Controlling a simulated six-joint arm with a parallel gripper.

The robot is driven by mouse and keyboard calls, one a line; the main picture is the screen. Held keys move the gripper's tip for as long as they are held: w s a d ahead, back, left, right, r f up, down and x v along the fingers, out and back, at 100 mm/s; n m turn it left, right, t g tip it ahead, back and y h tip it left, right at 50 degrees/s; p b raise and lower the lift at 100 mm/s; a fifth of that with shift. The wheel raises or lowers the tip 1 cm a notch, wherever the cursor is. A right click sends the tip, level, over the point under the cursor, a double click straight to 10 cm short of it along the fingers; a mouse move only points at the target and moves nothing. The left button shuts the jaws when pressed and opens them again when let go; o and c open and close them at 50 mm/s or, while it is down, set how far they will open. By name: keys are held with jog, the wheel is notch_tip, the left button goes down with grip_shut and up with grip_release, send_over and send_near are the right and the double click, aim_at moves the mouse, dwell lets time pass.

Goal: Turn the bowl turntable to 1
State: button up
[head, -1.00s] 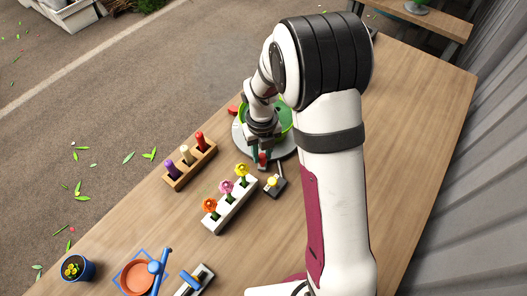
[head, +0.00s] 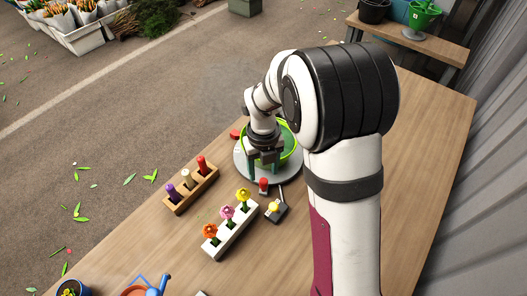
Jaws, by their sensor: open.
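The bowl turntable is a grey round disc (head: 248,172) carrying a green bowl (head: 290,147), partly hidden by my arm. A red upright peg (head: 263,186) stands at the disc's near edge. My gripper (head: 264,168) is open, with its fingers pointing down over the near part of the turntable, just behind the red peg and apart from it. No number mark on the turntable can be read.
A wooden block with several coloured pegs (head: 191,185) and a white flower holder (head: 232,239) stand in front. A small dark device with a yellow knob (head: 275,209) sits close to the disc. A red object (head: 235,134) lies at the disc's left.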

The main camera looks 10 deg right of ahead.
notch_tip(320, 180, up, 12)
jog(key=shift+f, duration=0.15)
jog(key=shift+c, duration=0.2)
